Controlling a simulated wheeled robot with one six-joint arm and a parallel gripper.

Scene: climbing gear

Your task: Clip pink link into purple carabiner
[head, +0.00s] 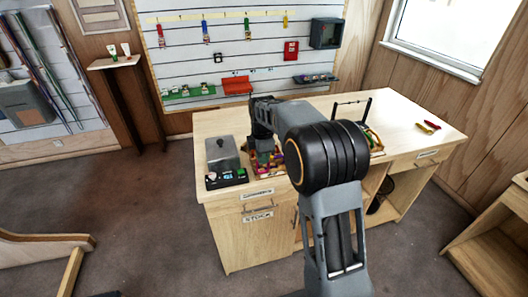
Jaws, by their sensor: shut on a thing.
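My gripper (264,159) points down over the left half of the wooden workbench. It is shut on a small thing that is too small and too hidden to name. Right below and around it is a cluster of small coloured gear (268,174) with red, yellow and pinkish parts. I cannot pick out the pink link or the purple carabiner in this cluster. My own arm hides part of the bench to the right of it.
A grey box (222,153) and a black tray (227,179) with small coloured items stand left of my gripper. A black rack (352,107) stands behind my arm. Red and yellow pieces (428,126) lie at the right; bare bench top surrounds them.

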